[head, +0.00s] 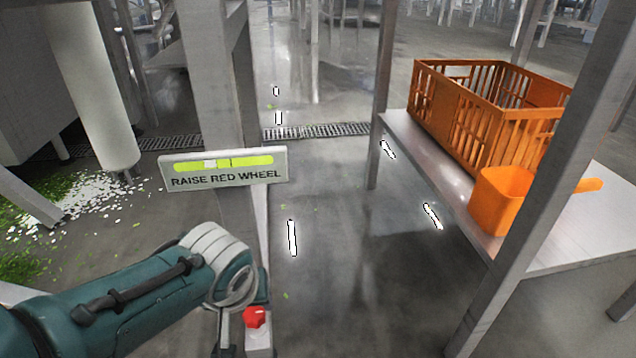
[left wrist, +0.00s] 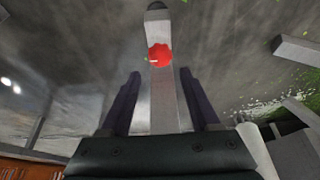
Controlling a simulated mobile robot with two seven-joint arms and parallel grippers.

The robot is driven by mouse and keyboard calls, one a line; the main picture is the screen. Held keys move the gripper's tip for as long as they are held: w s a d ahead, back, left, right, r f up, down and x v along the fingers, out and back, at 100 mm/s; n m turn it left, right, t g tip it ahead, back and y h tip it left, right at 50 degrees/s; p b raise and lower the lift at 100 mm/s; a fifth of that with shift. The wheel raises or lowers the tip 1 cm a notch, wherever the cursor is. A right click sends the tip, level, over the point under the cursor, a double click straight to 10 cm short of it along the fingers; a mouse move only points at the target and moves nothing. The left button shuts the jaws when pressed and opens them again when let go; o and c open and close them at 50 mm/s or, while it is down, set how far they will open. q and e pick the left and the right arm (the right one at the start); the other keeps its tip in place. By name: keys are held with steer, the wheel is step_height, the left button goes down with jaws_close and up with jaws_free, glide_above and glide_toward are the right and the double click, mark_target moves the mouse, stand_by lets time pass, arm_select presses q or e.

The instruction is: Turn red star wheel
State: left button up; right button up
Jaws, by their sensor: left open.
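The red star wheel (head: 255,317) sits on a grey metal post or bracket at the lower middle of the head view. It also shows in the left wrist view (left wrist: 160,55), ahead of the fingers and roughly centred between them. My left gripper (left wrist: 158,95) is open, its two dark fingers apart on either side of the grey bar, with the wheel beyond their tips. In the head view my left gripper (head: 228,335) is just left of the wheel and partly cut off by the bottom edge. The fingers do not appear to touch the wheel. My right gripper is not in view.
A sign (head: 224,167) reading "RAISE RED WHEEL" with a yellow-green gauge hangs above the wheel. An orange crate (head: 490,112) and an orange scoop (head: 500,198) stand on a metal table (head: 560,245) at right. The wet floor between is mostly open, with a drain grate (head: 315,131).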

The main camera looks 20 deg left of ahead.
arm_select(q)
steer(key=shift+p+v, duration=0.95)
steer(key=shift+v, duration=0.55)
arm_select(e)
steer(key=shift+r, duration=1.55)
arm_select(q)
steer(key=s+d+r+m+h+p, duration=0.1)
steer(key=s+d+r+m+p, duration=0.35)
steer(key=r+p, duration=1.85)
steer(key=s+a+r+m+h+p, duration=0.1)
steer(key=s+r+p, duration=0.6)
steer(key=r+p, duration=1.65)
steer(key=s+d+r+m+p, duration=0.1)
steer(key=s+r+m+p, duration=0.35)
steer(key=r+p, duration=1.85)
step_height(320, 180, up, 44)
steer(key=s+n+p, duration=0.1)
steer(key=s+p, duration=0.1)
steer(key=p, duration=2.6)
steer(key=shift+r+n, duration=0.15)
steer(key=shift+n, duration=0.25)
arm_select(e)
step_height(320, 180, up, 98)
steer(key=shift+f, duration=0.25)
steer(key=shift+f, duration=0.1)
